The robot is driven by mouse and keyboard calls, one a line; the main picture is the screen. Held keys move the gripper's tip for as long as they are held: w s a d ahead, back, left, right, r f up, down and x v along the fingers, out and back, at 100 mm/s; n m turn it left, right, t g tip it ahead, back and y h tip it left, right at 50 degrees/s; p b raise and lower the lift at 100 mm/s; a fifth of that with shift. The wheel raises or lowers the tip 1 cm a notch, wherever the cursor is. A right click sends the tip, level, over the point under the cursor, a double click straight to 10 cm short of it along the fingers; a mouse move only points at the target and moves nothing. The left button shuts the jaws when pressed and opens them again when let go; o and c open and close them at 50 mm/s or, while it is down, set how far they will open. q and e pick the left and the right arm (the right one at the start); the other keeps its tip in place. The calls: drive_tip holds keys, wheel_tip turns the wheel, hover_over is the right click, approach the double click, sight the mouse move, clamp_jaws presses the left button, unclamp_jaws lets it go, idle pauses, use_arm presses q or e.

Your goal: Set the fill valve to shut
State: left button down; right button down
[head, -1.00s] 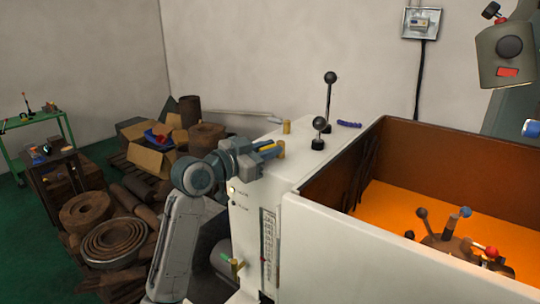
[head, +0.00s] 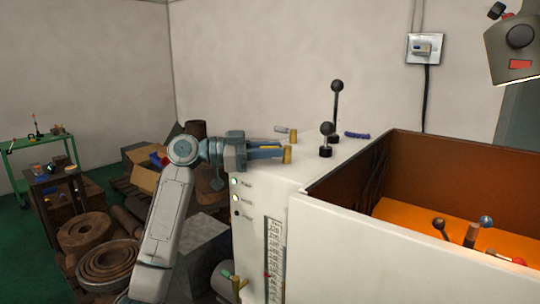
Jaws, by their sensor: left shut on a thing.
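My left gripper (head: 272,148) is at the left edge of the white machine's top. It is shut on a yellow handle (head: 266,147) that lies between its fingers and points left. A small brass valve body (head: 288,154) stands at the handle's right end, just past the fingertips. Which way its port is set cannot be seen. Behind it is a second small brass fitting (head: 293,136) with a short grey lever. I cannot read any label that says which one is the fill valve. My right gripper is not in view.
An open brown-walled enclosure (head: 440,150) fills the right.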

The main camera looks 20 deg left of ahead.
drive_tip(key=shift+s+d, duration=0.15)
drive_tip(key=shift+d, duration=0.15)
use_arm(q)
drive_tip(key=c, duration=1.3)
unclamp_jaws()
drive_tip(key=shift+c, duration=0.2)
drive_tip(key=shift+a, duration=0.1)
